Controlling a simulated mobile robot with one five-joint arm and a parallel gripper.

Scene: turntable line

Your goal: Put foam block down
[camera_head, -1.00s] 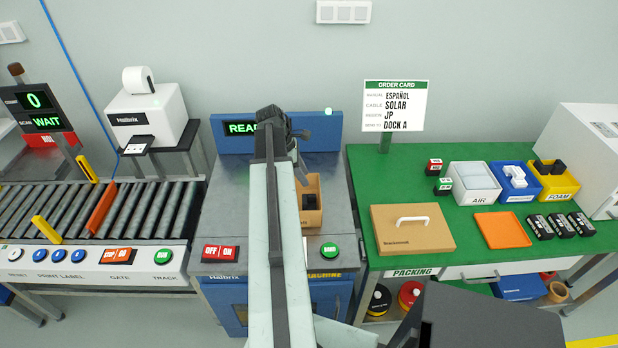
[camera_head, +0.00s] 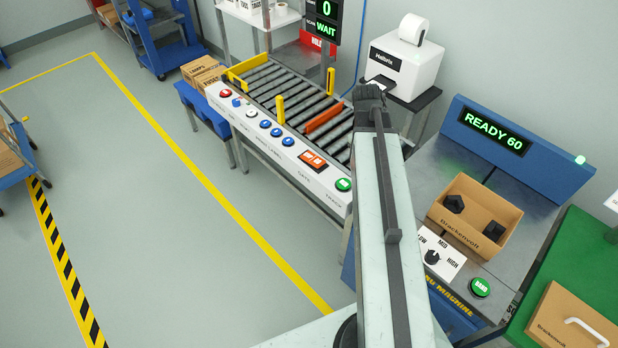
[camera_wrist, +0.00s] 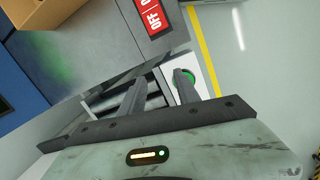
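Two black foam blocks, one at the left (camera_head: 454,204) and one at the right (camera_head: 494,231), sit apart inside an open cardboard box (camera_head: 468,240) in the head view. The box stands on the grey machine top. A corner of a cardboard box shows at the top left of the wrist view (camera_wrist: 35,12). My gripper (camera_wrist: 162,82) is open, with nothing between its fingers. It points toward the gap between machine and conveyor, near the green track button (camera_wrist: 188,85), away from the box. In the head view my arm hides the gripper.
The machine display (camera_head: 493,131) reads READY 60. A roller conveyor (camera_head: 290,85) with an orange gate bar (camera_head: 324,118) lies left of my arm. A label printer (camera_head: 405,60) stands behind. The green packing table (camera_head: 590,260) is at right.

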